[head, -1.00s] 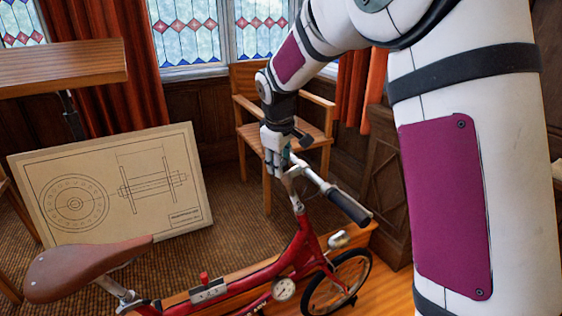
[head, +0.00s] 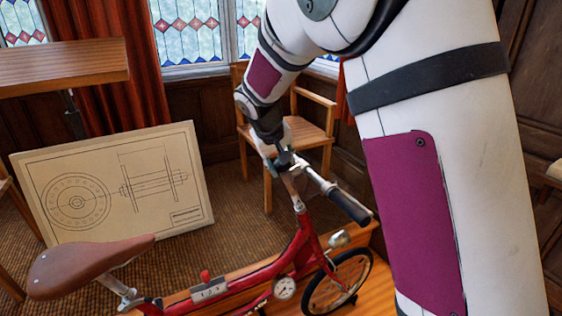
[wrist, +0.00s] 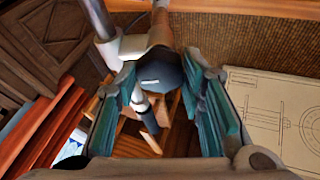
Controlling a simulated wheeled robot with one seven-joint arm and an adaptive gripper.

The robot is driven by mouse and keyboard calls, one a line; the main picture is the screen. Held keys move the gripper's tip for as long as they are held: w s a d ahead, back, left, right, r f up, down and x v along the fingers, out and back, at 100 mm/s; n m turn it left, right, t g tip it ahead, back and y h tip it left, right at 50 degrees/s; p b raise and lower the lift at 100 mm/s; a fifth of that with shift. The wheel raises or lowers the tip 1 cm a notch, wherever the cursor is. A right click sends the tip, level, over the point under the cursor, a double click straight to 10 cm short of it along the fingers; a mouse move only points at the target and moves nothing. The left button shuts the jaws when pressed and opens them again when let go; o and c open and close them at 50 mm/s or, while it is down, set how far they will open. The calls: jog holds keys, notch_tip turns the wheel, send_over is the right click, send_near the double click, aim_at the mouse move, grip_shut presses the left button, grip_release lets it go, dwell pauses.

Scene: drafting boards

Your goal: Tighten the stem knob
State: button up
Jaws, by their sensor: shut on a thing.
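The stem knob (wrist: 160,72) is dark and rounded with a short pale mark, at the top of the bicycle's stem. In the wrist view it sits between the teal-padded fingers of my gripper (wrist: 163,82), which is shut on it. In the head view my gripper (head: 284,163) is at the top of the silver stem (head: 291,184), and the knob is mostly hidden there by the fingers. The red bicycle (head: 301,240) stands upright, with its handlebar (head: 314,177) reaching right to a black grip (head: 349,208).
A brown saddle (head: 91,267) is at the lower left. A framed wheel drawing (head: 115,235) leans behind the bicycle. A wooden chair (head: 325,104) stands close behind my gripper. A wooden tabletop (head: 60,68) is at the upper left.

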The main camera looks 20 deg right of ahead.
jog(key=shift+r, duration=0.1)
dwell(0.3)
jog(key=o, duration=1.1)
jog(key=shift+o, duration=0.2)
jog(key=v, duration=1.2)
jog(key=shift+a, duration=0.1)
jog(key=s+d+r+y, duration=0.1)
jog(key=s+d, duration=0.1)
jog(key=s, duration=0.5)
jog(key=s+d+r+y, duration=0.1)
jog(key=s+d, duration=0.1)
jog(key=s, duration=0.5)
jog(key=s+f+m+y+b, duration=0.1)
jog(key=s+f, duration=0.3)
jog(key=s, duration=1.1)
jog(key=shift+t+y+b, duration=0.3)
jog(key=shift+t+b, duration=0.05)
jog(key=shift+t, duration=0.05)
